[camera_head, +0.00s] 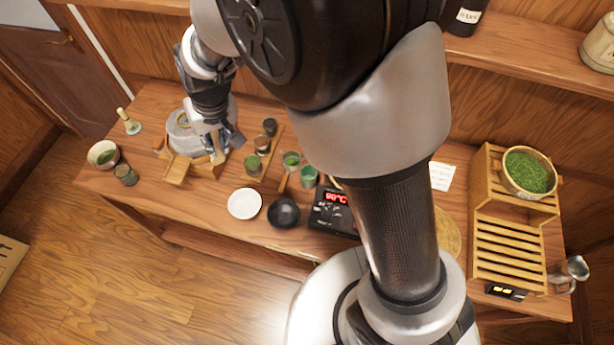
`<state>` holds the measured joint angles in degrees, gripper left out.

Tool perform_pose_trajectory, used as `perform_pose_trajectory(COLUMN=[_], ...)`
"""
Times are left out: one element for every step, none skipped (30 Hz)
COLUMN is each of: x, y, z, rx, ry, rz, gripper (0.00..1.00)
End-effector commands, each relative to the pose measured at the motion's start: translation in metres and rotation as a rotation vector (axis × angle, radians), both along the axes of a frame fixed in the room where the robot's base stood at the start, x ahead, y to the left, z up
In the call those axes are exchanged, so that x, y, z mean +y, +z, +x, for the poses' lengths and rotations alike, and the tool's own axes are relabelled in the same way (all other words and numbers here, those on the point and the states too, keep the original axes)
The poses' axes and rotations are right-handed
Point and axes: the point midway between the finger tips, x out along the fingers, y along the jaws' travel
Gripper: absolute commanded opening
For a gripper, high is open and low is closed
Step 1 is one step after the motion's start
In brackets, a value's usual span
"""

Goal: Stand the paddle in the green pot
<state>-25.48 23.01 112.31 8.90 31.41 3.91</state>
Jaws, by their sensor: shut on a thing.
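My gripper (222,139) is at the back left of the table, above small wooden pieces and in front of a grey round metal thing. It is shut on a thin wooden piece (217,152) that looks like the paddle; the fingers hide much of it, and whether its lower end touches anything is unclear. The green pot (309,176) stands upright to the right of my gripper, near the table's middle, left of the scale. Its opening faces up.
A cup with green powder (291,160) and a brown stick (283,182) are by the pot. A white dish (244,203), a dark bowl (284,213) and a scale (333,211) lie in front. A wooden stand with small jars (262,144) stands between gripper and pot.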

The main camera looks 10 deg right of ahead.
Motion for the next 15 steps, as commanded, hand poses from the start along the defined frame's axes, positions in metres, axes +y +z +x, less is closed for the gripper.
perform_pose_trajectory(x=[0.000, 0.000, 0.000, 0.000, 0.000, -0.001, -0.002, -0.004, -0.008, -0.012, -0.016, -0.025, -0.032, -0.041, -0.053], y=[0.000, 0.000, 0.000, 0.000, 0.000, 0.000, -0.001, -0.003, -0.006, -0.009, -0.013, -0.019, -0.025, -0.031, -0.039], z=[0.000, 0.000, 0.000, 0.000, 0.000, 0.000, 0.001, 0.002, 0.003, 0.005, 0.007, 0.010, 0.012, 0.015, 0.019], rx=[0.000, 0.000, 0.000, 0.000, 0.000, 0.000, 0.000, -0.001, -0.001, -0.001, -0.002, -0.002, -0.002, -0.002, -0.002], ry=[0.000, 0.000, 0.000, 0.000, 0.000, 0.000, -0.001, -0.002, -0.003, -0.004, -0.006, -0.009, -0.011, -0.011, -0.014], rz=[0.000, 0.000, 0.000, 0.000, 0.000, 0.000, -0.001, -0.003, -0.005, -0.008, -0.012, -0.019, -0.024, -0.032, -0.042], gripper=[0.00, 0.00, 0.00, 0.00, 0.00, 0.00, 0.00, 0.00, 0.00, 0.00, 0.00, 0.00, 0.00, 0.00, 0.00])
